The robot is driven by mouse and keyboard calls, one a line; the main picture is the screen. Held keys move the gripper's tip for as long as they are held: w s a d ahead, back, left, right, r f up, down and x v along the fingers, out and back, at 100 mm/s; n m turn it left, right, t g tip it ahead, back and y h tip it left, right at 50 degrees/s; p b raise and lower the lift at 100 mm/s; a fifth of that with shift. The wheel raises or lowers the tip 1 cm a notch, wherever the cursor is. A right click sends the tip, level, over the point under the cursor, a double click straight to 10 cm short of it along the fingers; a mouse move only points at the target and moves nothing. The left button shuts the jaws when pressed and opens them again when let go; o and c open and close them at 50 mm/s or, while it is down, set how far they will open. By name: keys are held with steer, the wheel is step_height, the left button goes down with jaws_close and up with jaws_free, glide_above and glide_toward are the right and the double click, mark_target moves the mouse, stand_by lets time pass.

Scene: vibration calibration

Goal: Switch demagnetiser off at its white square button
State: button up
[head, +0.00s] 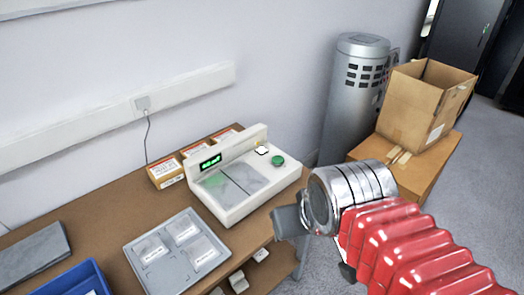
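The demagnetiser (262,198) is a cream-white box on the brown table, with a raised back panel and a lit green display (210,162). Its white square button (262,150) is at the right end of the top, with a dark edge. A round green button (278,160) sits just right of it, and a small yellowish part is behind it. My gripper (287,222) is in front of the demagnetiser's right front side, below the buttons in the picture and apart from them. Its dark grey end points left; I cannot make out a gap between fingers.
A grey tray (134,261) with labelled packets lies front left of the demagnetiser. Small labelled boxes (166,172) stand behind it. A blue bin (48,283) is at lower left. A silver cylinder (346,100) and cardboard boxes (409,105) stand at the right.

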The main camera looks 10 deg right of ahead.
jaws_close()
stand_by(0.3)
stand_by(0.8)
